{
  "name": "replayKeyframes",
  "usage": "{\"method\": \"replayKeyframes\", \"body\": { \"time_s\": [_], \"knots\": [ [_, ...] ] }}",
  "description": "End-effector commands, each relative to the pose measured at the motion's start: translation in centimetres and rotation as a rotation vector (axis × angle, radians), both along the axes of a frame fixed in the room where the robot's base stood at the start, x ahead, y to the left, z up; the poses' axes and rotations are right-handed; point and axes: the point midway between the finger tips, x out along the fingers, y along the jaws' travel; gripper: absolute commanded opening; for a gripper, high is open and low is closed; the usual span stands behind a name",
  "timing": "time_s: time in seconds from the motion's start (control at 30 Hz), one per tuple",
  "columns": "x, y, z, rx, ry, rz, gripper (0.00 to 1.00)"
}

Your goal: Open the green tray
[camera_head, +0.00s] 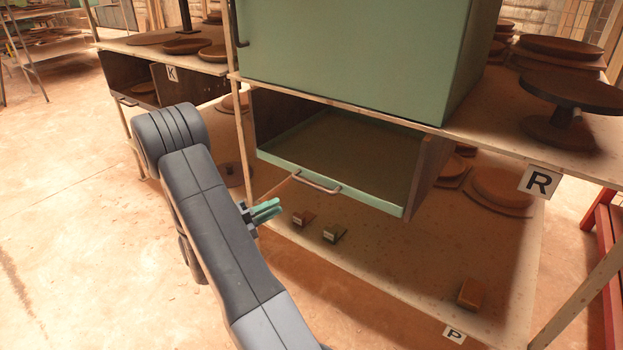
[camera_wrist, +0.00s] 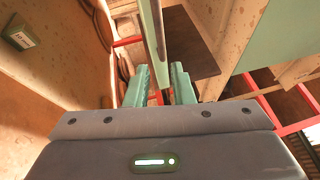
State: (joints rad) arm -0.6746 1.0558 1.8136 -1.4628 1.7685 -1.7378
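The green tray (camera_head: 285,157) is a shallow, light-green-rimmed tray between dark side panels, under a large green box. A curved metal handle (camera_head: 317,183) is on its front edge. My gripper (camera_head: 266,209) is to the left of and lower than the handle in the head view, apart from it. In the wrist view its two green fingers (camera_wrist: 160,88) stand apart with nothing gripped between them. A pale green edge (camera_wrist: 151,40) runs up the picture beyond the fingertips; I cannot tell whether it is the tray. The handle is not clearly visible there.
The large green box (camera_head: 350,50) stands on the shelf above the tray. Small blocks (camera_head: 334,233) lie on the lower shelf beneath it. A round stand (camera_head: 570,100) is on the right shelf by the R label (camera_head: 539,182). Open floor (camera_head: 70,230) lies to the left.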

Motion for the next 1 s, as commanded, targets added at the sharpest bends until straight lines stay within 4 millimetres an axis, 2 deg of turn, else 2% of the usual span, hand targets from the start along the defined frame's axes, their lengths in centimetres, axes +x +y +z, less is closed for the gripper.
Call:
{"method": "replayKeyframes", "body": {
  "time_s": [0.1, 0.23, 0.7, 1.0],
  "knots": [
    [0.3, 0.8, -0.4, -0.035, 0.017, 0.021, 0.22],
    [0.9, -0.1, -0.2, -0.036, 0.017, 0.02, 0.22],
    [4.9, -7.1, 1.1, -0.032, 0.015, 0.016, 0.22],
    [6.9, -10.2, 1.9, -0.032, 0.014, 0.019, 0.22]
  ]
}}
